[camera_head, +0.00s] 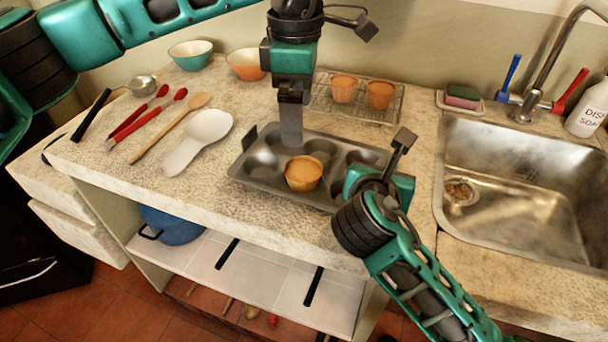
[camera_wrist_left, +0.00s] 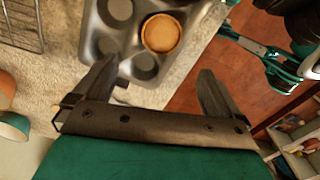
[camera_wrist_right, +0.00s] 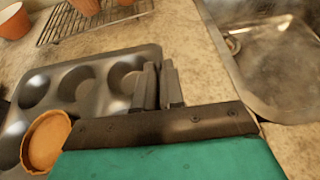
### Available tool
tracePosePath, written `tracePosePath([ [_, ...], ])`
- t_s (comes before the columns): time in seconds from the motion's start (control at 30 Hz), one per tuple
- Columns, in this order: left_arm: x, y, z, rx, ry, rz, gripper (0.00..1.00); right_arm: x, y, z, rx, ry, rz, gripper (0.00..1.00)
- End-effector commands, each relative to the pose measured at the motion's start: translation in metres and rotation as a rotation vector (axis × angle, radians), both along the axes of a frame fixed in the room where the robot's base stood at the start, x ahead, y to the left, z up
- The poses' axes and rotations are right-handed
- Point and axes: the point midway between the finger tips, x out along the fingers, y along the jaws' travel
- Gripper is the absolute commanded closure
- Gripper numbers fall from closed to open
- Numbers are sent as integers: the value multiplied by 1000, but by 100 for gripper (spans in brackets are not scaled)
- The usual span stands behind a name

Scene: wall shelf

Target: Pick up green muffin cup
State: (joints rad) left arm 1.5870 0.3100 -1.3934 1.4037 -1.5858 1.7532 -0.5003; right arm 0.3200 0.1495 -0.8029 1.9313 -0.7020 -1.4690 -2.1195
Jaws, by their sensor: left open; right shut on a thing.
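No green muffin cup shows; the muffin cups in view are orange. One orange muffin cup (camera_head: 303,173) sits in the front of the grey muffin tray (camera_head: 254,174); it also shows in the left wrist view (camera_wrist_left: 160,33) and right wrist view (camera_wrist_right: 44,142). My left gripper (camera_head: 291,138) points down over the tray, left of and behind this cup. In the left wrist view its fingers (camera_wrist_left: 157,68) are apart and empty. My right gripper (camera_wrist_right: 159,80) has its fingers close together at the tray's right rim, shut on the tray. Its fingertips are partly hidden.
Two orange cups (camera_head: 343,88) stand on a wire rack (camera_head: 322,104) behind the tray. A teal bowl (camera_head: 190,55) and an orange bowl (camera_head: 245,64) stand at the back. A white spoon rest (camera_head: 200,140) and utensils lie left. A sink (camera_head: 520,200) is right.

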Motion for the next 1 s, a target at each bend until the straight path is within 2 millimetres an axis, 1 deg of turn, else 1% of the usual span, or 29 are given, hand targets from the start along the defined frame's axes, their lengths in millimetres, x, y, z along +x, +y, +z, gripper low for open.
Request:
tracePosePath([
  [0.1,0,2,4,0,0,135,2,0,0,0,0,1,0,100],
  [0.23,1,3,6,0,0,223,2,0,0,0,0,1,0,100],
  [0.3,0,3,3,1,1,245,2,0,0,0,0,1,0,100],
  [0.37,0,4,-4,2,3,253,2,0,0,0,0,1,0,100],
  [0.6,0,3,-46,2,3,253,2,0,0,0,0,1,0,100],
  [0.7,0,2,-56,0,2,252,2,0,0,0,0,1,0,100],
  [0.93,0,-1,-69,0,1,251,2,0,0,0,0,1,0,100],
  [1.0,-1,-4,-78,1,3,250,2,0,0,0,1,1,1,100],
])
